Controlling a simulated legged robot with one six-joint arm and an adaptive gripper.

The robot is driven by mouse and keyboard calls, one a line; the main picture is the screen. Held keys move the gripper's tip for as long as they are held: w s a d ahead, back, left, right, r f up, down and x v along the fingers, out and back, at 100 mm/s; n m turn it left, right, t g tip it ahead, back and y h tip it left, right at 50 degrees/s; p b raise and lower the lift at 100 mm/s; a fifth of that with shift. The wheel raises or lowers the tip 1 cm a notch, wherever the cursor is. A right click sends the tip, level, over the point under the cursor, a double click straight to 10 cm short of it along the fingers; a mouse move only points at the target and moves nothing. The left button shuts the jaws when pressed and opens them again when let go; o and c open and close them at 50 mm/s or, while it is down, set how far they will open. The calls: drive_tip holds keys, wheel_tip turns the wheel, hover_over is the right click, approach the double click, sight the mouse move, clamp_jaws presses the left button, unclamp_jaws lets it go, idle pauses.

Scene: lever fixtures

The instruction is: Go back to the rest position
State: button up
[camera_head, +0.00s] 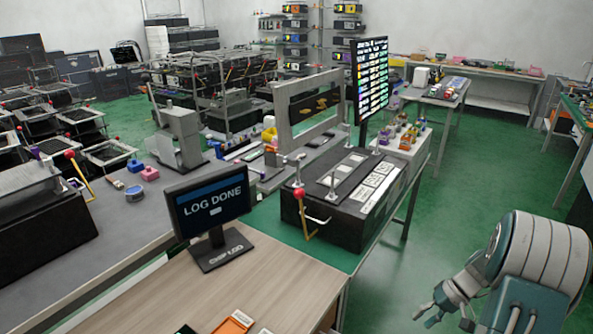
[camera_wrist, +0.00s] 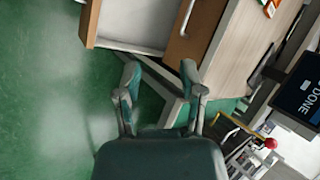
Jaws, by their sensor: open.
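My gripper (camera_head: 443,315) is at the lower right in the head view, to the right of the benches and over the green floor. It is open and empty. In the wrist view its two fingers (camera_wrist: 160,78) are spread apart, with nothing between them. A black lever fixture (camera_head: 335,215) stands on the middle bench, with a red-knobbed lever (camera_head: 301,210) on its front. Another red-knobbed lever (camera_head: 78,175) is at the far left. My gripper touches neither lever.
A monitor (camera_head: 208,207) reading "LOG DONE" stands on the wooden desk (camera_head: 165,285). It also shows in the wrist view (camera_wrist: 298,92). An open drawer (camera_wrist: 135,25) lies beyond the fingers there. Green floor (camera_head: 455,205) is clear between the benches. A side table (camera_head: 435,92) stands behind.

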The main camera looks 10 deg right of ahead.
drive_tip(key=s+a+r+n+h, duration=0.2)
drive_tip(key=a+r+h, duration=0.3)
drive_tip(key=a+r, duration=1.05)
drive_tip(key=s+a+r+n+t+h, duration=0.1)
drive_tip(key=s+a+r+t+h, duration=0.1)
drive_tip(key=s+a+r+t, duration=0.3)
drive_tip(key=s+a+r, duration=0.4)
drive_tip(key=s+a, duration=0.1)
drive_tip(key=s, duration=0.2)
drive_tip(key=shift+s, duration=0.25)
